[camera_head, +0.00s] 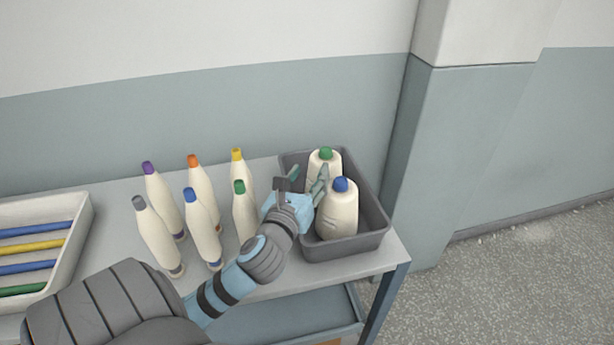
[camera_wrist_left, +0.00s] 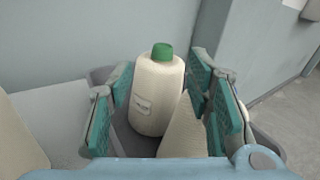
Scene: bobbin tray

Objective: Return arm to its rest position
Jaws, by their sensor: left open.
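My left gripper (camera_head: 307,180) is open over the left side of a grey tray (camera_head: 350,249). A white bobbin with a green cap (camera_head: 325,154) stands at the back of the tray. A white bobbin with a blue cap (camera_head: 339,214) stands upright at the tray's front, just right of the gripper. In the left wrist view the green-capped bobbin (camera_wrist_left: 156,97) shows beyond and between the spread fingers. I cannot tell whether a finger touches either bobbin. My right gripper is not in view.
Several slim bobbins, among them one with a purple cap (camera_head: 161,195), stand on the table (camera_head: 110,195) left of the tray. A white tray (camera_head: 83,215) with coloured rods lies at far left. A wall (camera_head: 330,95) rises behind, with a pillar (camera_head: 425,150) at right.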

